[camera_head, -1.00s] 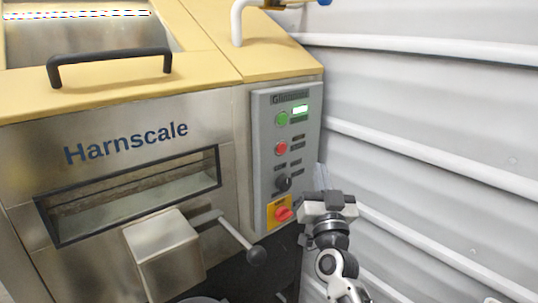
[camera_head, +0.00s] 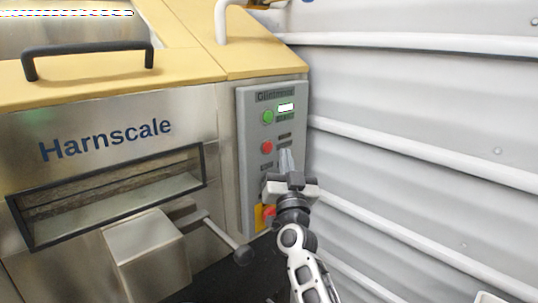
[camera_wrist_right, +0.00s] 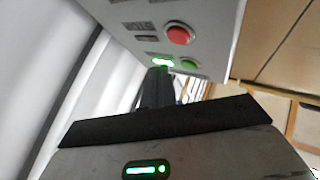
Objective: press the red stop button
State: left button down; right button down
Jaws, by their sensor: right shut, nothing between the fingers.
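The red stop button (camera_head: 266,147) is a round button on the grey control panel (camera_head: 247,190), below a green button (camera_head: 268,117). It also shows in the right wrist view (camera_wrist_right: 179,35), at the top, beside an inverted label. My right gripper (camera_head: 286,160) is shut and empty, its fingers pointing up in front of the panel, just right of and slightly below the red button. In the right wrist view its dark fingers (camera_wrist_right: 157,88) lie below the button in the picture, with a visible space between. The gripper hides the black knob. My left gripper is not in view.
A red rotary switch on a yellow plate (camera_head: 260,214) is partly hidden behind my right wrist. A ribbed white wall (camera_head: 430,110) stands close on the right.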

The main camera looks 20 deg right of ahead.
aim_at(269, 147)
jog(key=shift+w+a, duration=0.2)
jog(key=shift+w, duration=0.4)
jog(key=shift+w+a, duration=0.2)
jog(key=shift+w, duration=0.35)
dwell(1.1)
jog(key=shift+w, duration=0.1)
jog(key=shift+w+a, duration=0.15)
jog(key=shift+w, duration=0.15)
jog(key=shift+w+a+b, duration=0.1)
jog(key=shift+w+b, duration=0.25)
jog(key=shift+w, duration=0.05)
dwell(0.7)
jog(key=shift+s, duration=0.15)
jog(key=shift+s+d+p, duration=0.25)
jog(key=shift+s+p, duration=0.4)
jog(key=shift+p, duration=0.05)
